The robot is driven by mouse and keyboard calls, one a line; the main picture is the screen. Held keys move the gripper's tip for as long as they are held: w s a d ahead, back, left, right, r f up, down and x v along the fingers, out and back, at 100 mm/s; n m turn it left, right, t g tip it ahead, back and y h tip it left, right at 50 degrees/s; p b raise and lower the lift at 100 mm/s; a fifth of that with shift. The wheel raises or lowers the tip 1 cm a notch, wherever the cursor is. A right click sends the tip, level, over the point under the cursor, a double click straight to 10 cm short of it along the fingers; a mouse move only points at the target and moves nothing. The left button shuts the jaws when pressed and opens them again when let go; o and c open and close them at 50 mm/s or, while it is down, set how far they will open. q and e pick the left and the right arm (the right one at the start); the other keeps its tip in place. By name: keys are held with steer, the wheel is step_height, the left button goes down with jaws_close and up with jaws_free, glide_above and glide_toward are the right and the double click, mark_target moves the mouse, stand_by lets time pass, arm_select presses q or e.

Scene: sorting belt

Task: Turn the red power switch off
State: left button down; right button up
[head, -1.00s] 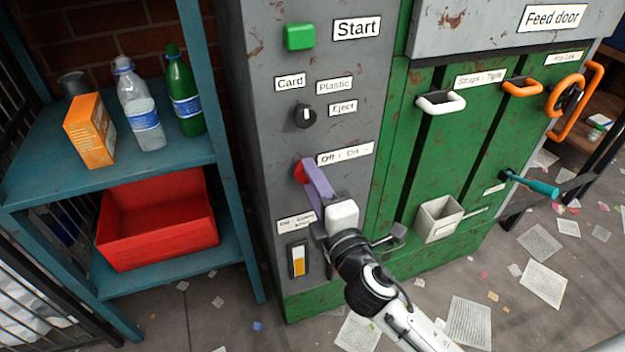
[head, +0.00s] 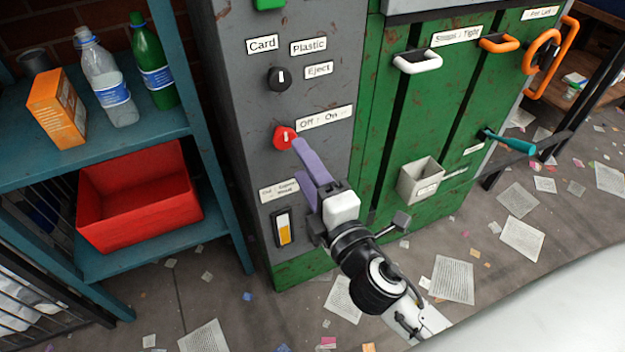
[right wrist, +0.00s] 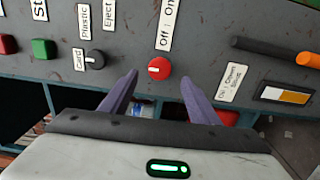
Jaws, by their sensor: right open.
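The red power switch (head: 284,137) is a round knob with a white mark on the grey panel, below the "Off : On" label (head: 324,118). In the right wrist view the red switch (right wrist: 158,67) shows just beyond and between my fingertips. My right gripper (head: 300,160) has purple fingers and is open and empty, close to the switch at its lower right in the head view. The fingers (right wrist: 158,85) stand on either side of the switch in the wrist view; I cannot tell whether they touch it. My left gripper is not in view.
A black selector knob (head: 280,78) sits above the switch. A level gauge (head: 284,227) is below. Left stands a teal shelf (head: 225,190) with bottles, a carton and a red bin (head: 135,235). White and orange handles are on the green doors at right.

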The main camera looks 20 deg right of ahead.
steer(key=shift+s+d+b, duration=0.1)
steer(key=shift+s+b, duration=0.2)
steer(key=shift+s, duration=1.8)
steer(key=shift+f, duration=0.1)
